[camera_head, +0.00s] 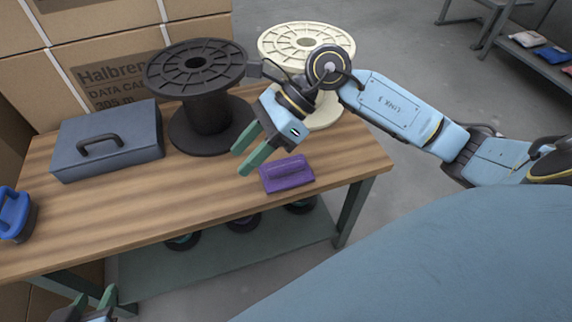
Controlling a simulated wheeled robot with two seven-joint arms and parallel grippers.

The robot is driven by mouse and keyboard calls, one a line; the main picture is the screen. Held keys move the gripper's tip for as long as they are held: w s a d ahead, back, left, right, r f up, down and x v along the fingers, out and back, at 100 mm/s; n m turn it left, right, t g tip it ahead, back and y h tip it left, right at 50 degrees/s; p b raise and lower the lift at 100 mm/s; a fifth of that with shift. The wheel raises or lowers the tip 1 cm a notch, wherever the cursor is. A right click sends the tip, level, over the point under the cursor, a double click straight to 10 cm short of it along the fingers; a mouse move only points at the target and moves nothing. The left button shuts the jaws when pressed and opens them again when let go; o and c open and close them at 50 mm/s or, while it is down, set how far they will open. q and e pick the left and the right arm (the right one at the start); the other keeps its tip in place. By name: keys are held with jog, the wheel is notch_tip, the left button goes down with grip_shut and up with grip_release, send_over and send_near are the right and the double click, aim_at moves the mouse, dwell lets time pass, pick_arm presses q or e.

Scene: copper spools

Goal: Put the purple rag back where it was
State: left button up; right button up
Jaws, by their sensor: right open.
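The purple rag (287,174) lies folded on the wooden table (120,215), close to its front edge and toward the right end. My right gripper (241,163) is open and empty, with green fingers pointing down-left. In the picture it is just left of and above the rag, apart from it; its exact height over the table is hard to tell. My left gripper (94,301) shows only at the bottom left corner, below the table's front edge. Its two green fingers are apart and nothing shows between them.
A black spool (197,65) and a cream spool (306,42) stand at the table's back. A blue-grey toolbox (108,140) and a blue object (14,214) are on the left. Cardboard boxes (110,60) are stacked behind. A bench (535,52) with small bags is at the far right.

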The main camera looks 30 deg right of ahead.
jog(key=s+a+r+m+t+y, duration=0.1)
jog(key=s+a+r+m+y, duration=0.1)
jog(key=a+r+m+y, duration=0.35)
notch_tip(320, 180, up, 8)
jog(key=w+f+m+t+y, duration=0.1)
jog(key=w+m+t+y, duration=0.2)
jog(key=m+t, duration=1.05)
jog(key=d+f+m+t+h, duration=0.1)
jog(key=d+f+m+h, duration=0.6)
jog(key=m, duration=0.5)
jog(key=d+f+m+t+h, duration=0.15)
jog(key=f+m+h, duration=0.25)
jog(key=m+h, duration=0.7)
jog(key=s+f+m+g+y, duration=0.1)
jog(key=s+f+m+g, duration=0.5)
jog(key=f, duration=0.5)
jog(key=shift+s+g, duration=0.7)
jog(key=shift+s, duration=0.1)
